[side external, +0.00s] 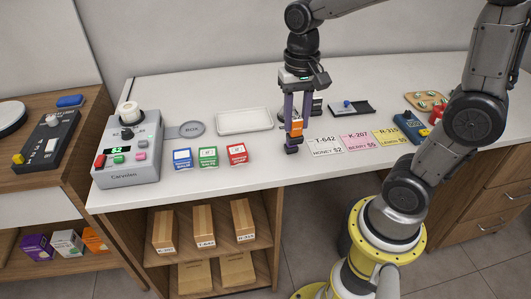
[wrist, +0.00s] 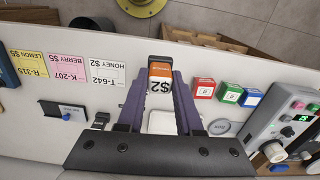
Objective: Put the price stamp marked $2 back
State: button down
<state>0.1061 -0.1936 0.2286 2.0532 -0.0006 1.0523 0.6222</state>
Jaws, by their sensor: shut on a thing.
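My gripper (side external: 294,144) points down over the counter's front half, its purple fingers shut on an orange and black price stamp (side external: 296,127). In the wrist view the stamp (wrist: 160,74) sits between the fingertips (wrist: 160,88), and its white face reads $2. Whether its base touches the counter, I cannot tell. A black holder tray (side external: 358,108) with a blue-topped piece at its left end stands behind the cards; it also shows in the wrist view (wrist: 62,112). Another dark item (side external: 317,104) behind my gripper is partly hidden.
The honey $2 card (side external: 325,146), berry card (side external: 361,141) and lemon card (side external: 391,136) lie right of my gripper. Blue, green (side external: 208,157) and red boxes (side external: 237,153) stand left.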

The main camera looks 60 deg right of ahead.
jog(key=shift+m, duration=0.3)
jog(key=shift+w+d+f, duration=0.6)
jog(key=shift+w+f, duration=1.1)
jog(key=shift+f, duration=0.2)
jog(key=shift+w+d+f, duration=0.55)
jog(key=shift+w+f, duration=1.15)
jog(key=shift+f, duration=0.2)
jog(key=shift+w+d+f, duration=0.6)
jog(key=shift+w+f, duration=1.1)
jog(key=shift+f, duration=0.2)
jog(key=shift+f, duration=0.2)
jog(key=c, duration=0.6)
grip_release()
jog(key=shift+o, duration=0.2)
jog(key=shift+r, duration=0.1)
